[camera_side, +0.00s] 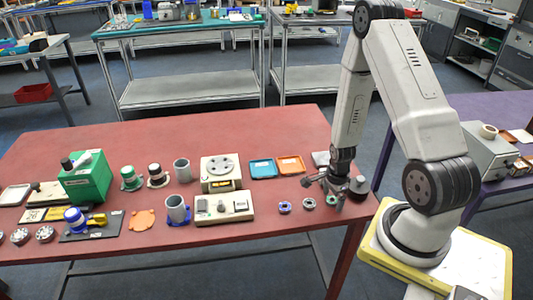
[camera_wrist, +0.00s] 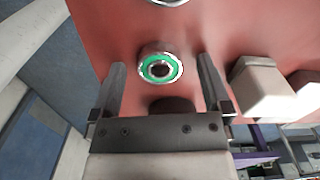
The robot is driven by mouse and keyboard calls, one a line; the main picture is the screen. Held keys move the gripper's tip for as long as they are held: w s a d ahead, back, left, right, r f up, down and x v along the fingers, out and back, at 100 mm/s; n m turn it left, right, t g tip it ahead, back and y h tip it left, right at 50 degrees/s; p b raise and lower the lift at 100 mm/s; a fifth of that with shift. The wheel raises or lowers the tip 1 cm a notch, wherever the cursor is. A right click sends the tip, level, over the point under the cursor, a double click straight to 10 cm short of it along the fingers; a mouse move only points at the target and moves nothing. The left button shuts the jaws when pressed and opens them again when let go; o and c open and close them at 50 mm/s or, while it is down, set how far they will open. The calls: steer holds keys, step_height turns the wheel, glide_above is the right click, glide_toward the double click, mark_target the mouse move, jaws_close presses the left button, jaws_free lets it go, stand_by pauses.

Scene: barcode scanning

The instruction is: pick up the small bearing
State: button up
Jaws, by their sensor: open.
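A small metal bearing with a green ring (camera_wrist: 160,68) lies on the red table in the wrist view. It appears between the two fingers of my gripper (camera_wrist: 161,61), with clear gaps on both sides. In the side view a small green-ringed bearing (camera_side: 331,200) lies near the table's right end, just below my gripper (camera_side: 333,188). My gripper is open, pointing down, and holds nothing. The exact height of the fingertips over the bearing cannot be told.
Two more ring-shaped parts (camera_side: 284,207) (camera_side: 309,203) lie to the left. A dark round object (camera_side: 358,185) stands close on the right. A beige box with buttons (camera_side: 224,207) and blue and orange trays (camera_side: 290,165) stand farther left. The red table's front edge is near.

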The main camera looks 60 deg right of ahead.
mark_target(332, 199)
steer(key=shift+c, duration=0.2)
jaws_close()
steer(key=shift+r, duration=0.2)
step_height(332, 199, up, 10)
steer(key=shift+f, duration=0.2)
stand_by(0.9)
steer(key=shift+w, duration=0.1)
stand_by(0.5)
